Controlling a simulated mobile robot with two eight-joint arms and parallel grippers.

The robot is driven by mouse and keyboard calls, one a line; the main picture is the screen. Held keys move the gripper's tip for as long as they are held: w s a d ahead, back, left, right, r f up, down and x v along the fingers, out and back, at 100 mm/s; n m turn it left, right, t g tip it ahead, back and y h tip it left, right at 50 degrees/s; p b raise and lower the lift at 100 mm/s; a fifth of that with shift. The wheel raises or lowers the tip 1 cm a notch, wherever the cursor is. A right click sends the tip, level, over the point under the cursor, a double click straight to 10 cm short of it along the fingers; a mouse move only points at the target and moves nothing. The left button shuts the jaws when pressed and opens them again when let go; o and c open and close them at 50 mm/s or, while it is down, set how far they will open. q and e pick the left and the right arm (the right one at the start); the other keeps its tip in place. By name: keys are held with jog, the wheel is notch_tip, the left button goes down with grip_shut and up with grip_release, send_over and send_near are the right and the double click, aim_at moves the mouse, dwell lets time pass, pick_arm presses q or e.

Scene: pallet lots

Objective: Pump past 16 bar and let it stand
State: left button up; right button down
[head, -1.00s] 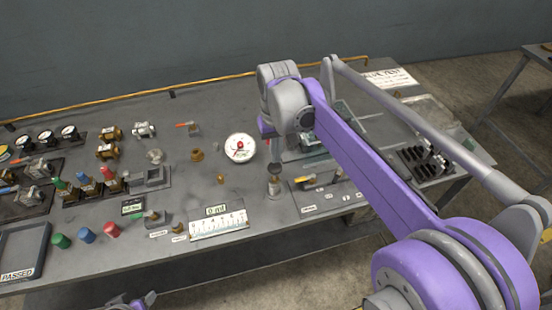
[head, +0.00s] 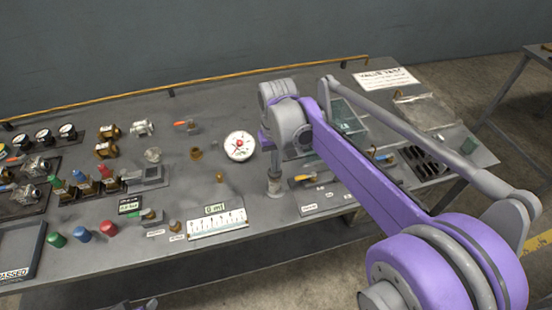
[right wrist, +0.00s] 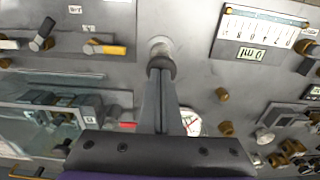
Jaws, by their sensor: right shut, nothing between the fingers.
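The pump (head: 274,184) is a short upright grey post with a dark round knob (right wrist: 161,66) on top, at the bench's front middle. My right gripper (head: 274,160) is shut and empty above it. In the right wrist view its fingertips (right wrist: 161,78) meet the knob's edge; I cannot tell if they touch. The round white gauge (head: 240,146) with a red centre stands behind and left of the pump; its needle is too small to read. It also shows partly hidden beside the fingers in the right wrist view (right wrist: 191,122). My left gripper is not clearly in view.
A scale panel (head: 217,224) with a "0 ml" display stands left of the pump. A plate with a yellow-handled lever (head: 303,178) lies to its right, with a clear-sided box (head: 345,117) behind. Several valves and coloured caps (head: 108,228) fill the left side.

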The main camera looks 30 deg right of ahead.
jog(key=shift+f, duration=0.3)
jog(key=shift+r, duration=0.1)
jog(key=shift+r, duration=0.25)
notch_tip(320, 180, up, 5)
jog(key=p, duration=0.3)
jog(key=shift+r, duration=0.1)
notch_tip(320, 180, up, 9)
jog(key=shift+d, duration=0.1)
jog(key=shift+f, duration=0.2)
